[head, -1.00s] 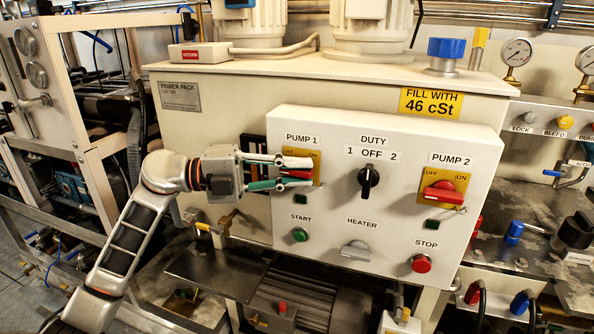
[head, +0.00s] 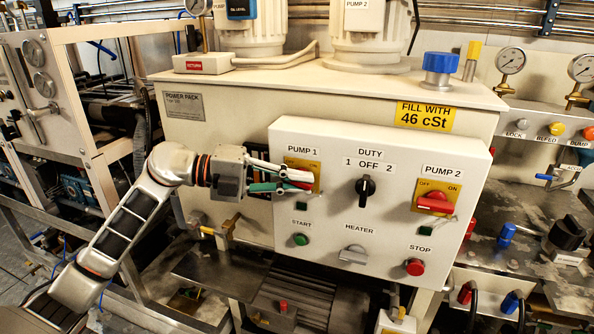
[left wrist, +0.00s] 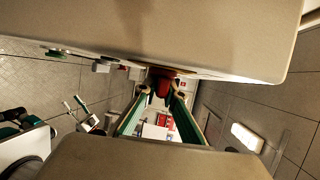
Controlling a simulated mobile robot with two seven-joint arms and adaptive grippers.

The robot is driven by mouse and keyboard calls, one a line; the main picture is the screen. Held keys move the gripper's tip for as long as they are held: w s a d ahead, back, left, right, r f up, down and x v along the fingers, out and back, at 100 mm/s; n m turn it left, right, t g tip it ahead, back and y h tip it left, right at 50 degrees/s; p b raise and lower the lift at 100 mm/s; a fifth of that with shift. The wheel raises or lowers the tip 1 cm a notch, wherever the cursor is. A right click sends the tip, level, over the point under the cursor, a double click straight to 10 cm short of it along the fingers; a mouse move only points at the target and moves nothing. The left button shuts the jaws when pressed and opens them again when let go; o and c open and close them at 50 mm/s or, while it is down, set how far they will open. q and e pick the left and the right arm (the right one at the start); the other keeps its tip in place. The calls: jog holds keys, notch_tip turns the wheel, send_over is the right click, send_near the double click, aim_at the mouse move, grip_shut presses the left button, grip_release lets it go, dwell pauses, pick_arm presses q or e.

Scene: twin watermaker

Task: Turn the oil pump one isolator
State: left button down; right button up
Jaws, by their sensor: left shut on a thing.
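The pump 1 isolator (head: 299,174) is a red rotary handle on a yellow plate, at the upper left of the white control panel (head: 325,152). My left gripper (head: 303,180) reaches it from the left, with its fingers closed on the red handle and hiding much of it. In the left wrist view the red handle (left wrist: 162,82) sits between the fingertips. The exact angle of the handle is hard to tell behind the fingers.
The panel also holds the duty selector (head: 365,189), the pump 2 isolator (head: 435,202), a green start button (head: 301,240), a heater switch (head: 353,254) and a red stop button (head: 414,267). A motor (head: 292,302) lies below. A frame rack stands at the left.

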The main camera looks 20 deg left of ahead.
pick_arm(q)
jog(key=y+p, duration=0.1)
jog(key=p, duration=0.1)
jog(key=m+y+p, duration=0.1)
jog(key=y+p, duration=0.1)
jog(key=p, duration=0.1)
jog(key=shift+a+r+g, duration=0.1)
jog(key=shift+r+g, duration=0.2)
jog(key=shift+y+p, duration=0.35)
jog(key=shift+y, duration=0.35)
jog(key=shift+f+m+y, duration=0.15)
jog(key=shift+m+y, duration=0.25)
jog(key=shift+y, duration=0.8)
jog(key=m+y, duration=0.1)
jog(key=y, duration=0.2)
jog(key=shift+g, duration=0.3)
jog(key=y, duration=0.3)
jog(key=shift+f+m+y+b, duration=0.15)
jog(key=shift+m+y+b, duration=0.25)
jog(key=shift+y, duration=0.5)
pick_arm(e)
jog(key=r, duration=0.4)
jog(key=d+r, duration=0.1)
jog(key=shift+w+r, duration=0.15)
jog(key=shift+r, duration=0.25)
pick_arm(q)
jog(key=shift+f, duration=0.1)
pick_arm(e)
jog(key=shift+a, duration=0.15)
